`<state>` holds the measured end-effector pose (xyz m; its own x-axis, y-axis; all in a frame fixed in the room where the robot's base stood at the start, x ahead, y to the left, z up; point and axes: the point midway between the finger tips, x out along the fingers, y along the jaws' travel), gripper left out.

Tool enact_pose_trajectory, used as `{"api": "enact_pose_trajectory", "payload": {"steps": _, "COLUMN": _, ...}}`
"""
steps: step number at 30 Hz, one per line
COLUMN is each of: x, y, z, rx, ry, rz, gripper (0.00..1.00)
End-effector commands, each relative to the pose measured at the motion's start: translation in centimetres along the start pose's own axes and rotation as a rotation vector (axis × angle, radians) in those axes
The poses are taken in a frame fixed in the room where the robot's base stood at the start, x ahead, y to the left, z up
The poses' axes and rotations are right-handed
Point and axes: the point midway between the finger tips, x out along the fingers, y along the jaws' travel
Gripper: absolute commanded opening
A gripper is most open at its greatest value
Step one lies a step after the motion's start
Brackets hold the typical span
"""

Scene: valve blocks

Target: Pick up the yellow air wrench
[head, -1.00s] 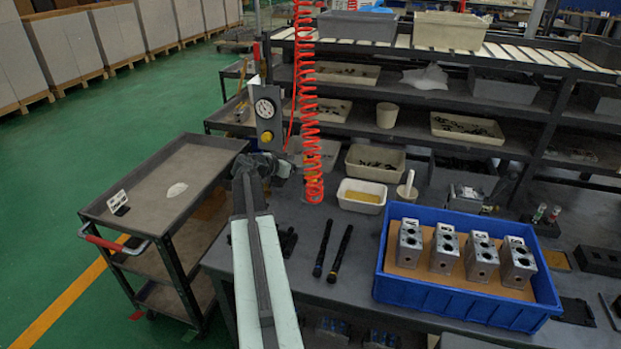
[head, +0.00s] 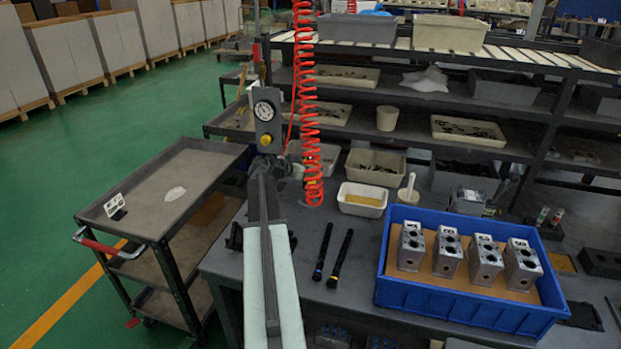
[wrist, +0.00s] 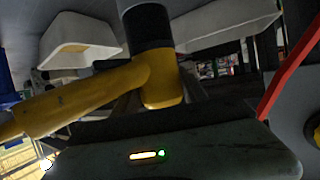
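The yellow air wrench (wrist: 95,97) shows close up in the wrist view, with a black collar (wrist: 151,27) at its top and a long yellow body running to the lower left. In the head view it is small and hard to make out, near the lower end of the red coiled hose (head: 312,150). My gripper (head: 272,167) is at the far end of my arm, just left of that hose end and below the gauge. In the wrist view the wrench is right in front of my gripper. The fingers cannot be made out, nor whether they touch the wrench.
A gauge unit (head: 266,112) stands just behind my gripper. Two black tools (head: 341,258) lie on the dark bench right of my arm. A blue crate (head: 455,302) with several metal valve blocks stands further right. A grey cart (head: 165,192) is on the left. Pale bins are behind.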

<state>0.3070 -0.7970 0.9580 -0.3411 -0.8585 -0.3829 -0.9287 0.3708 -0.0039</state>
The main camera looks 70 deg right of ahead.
Motion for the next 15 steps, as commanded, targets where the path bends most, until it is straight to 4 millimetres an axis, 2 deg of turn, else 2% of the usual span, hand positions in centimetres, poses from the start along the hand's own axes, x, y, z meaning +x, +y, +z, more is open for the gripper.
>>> {"api": "enact_pose_trajectory", "payload": {"steps": 1, "x": 0.0, "y": 0.0, "z": 0.0, "rx": 0.0, "ry": 0.0, "rz": 0.0, "gripper": 0.04}}
{"api": "enact_pose_trajectory", "payload": {"steps": 2, "x": 0.0, "y": 0.0, "z": 0.0, "rx": 0.0, "ry": 0.0, "rz": 0.0, "gripper": 0.0}}
{"api": "enact_pose_trajectory", "payload": {"steps": 11, "x": -0.1, "y": -0.1, "z": -0.2, "rx": -0.002, "ry": 0.002, "rz": -0.001, "gripper": 0.0}}
{"api": "enact_pose_trajectory", "payload": {"steps": 15, "x": -0.5, "y": -0.1, "z": -1.1, "rx": -0.002, "ry": 0.002, "rz": -0.001, "gripper": 0.0}}
